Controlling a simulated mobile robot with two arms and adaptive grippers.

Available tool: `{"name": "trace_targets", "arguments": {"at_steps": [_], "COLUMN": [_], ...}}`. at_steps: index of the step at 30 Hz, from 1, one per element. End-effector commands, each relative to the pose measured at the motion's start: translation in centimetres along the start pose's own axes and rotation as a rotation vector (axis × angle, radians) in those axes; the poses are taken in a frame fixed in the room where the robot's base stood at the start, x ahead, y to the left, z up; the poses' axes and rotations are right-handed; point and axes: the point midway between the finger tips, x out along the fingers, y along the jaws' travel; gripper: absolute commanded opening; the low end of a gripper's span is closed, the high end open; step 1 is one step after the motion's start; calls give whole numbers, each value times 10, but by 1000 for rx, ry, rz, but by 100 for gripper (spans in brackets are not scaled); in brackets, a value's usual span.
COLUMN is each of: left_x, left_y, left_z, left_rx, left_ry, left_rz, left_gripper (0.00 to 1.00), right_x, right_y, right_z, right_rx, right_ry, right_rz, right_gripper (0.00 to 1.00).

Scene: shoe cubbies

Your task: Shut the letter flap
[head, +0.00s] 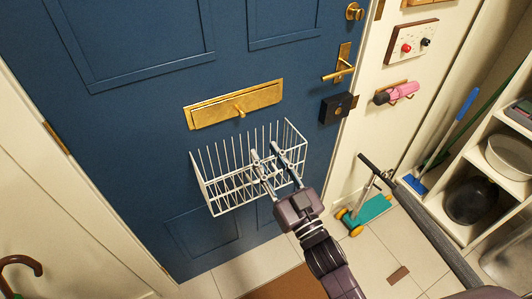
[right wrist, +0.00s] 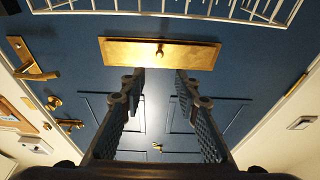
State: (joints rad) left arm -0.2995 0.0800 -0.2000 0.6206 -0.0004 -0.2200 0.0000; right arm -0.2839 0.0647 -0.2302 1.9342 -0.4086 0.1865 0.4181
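The brass letter flap (head: 215,112) is set in its brass plate on the blue door, with a small knob (head: 239,111) at its middle. I cannot tell for sure whether it stands slightly out from the plate. My right gripper (head: 264,150) is open and empty, in front of the white wire basket and below the flap in the head view. In the right wrist view the flap (right wrist: 130,52) lies just beyond the open fingertips (right wrist: 159,77), with no visible contact. My left gripper is not in view.
The white wire basket (head: 207,190) hangs on the door under the flap, close to my right gripper. A brass door handle (head: 338,75) and a black lock box (head: 337,107) are right of the flap. A scooter (head: 368,215) stands on the floor at right, beside shelves.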

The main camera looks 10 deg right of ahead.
Motion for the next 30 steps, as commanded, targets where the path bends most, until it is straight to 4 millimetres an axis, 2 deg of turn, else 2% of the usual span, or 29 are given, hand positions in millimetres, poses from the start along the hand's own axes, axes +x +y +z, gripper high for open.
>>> {"name": "trace_targets", "arguments": {"at_steps": [6,12,15,20,30], "left_x": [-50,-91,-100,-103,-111], "left_y": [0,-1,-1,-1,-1], "left_z": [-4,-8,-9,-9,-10], "left_rx": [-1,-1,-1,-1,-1], "left_ry": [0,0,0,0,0], "left_rz": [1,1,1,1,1], "left_gripper": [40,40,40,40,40], "right_x": [25,46,50,58,107], "right_y": [1,1,1,1,0], "right_z": [-24,-29,-27,-21,-9], "right_rx": [4,3,0,0,0], "right_ry": [-80,-194,-230,-249,-248], "right_rz": [2,1,0,0,0], "right_gripper": [29,29,29,29,29]}}
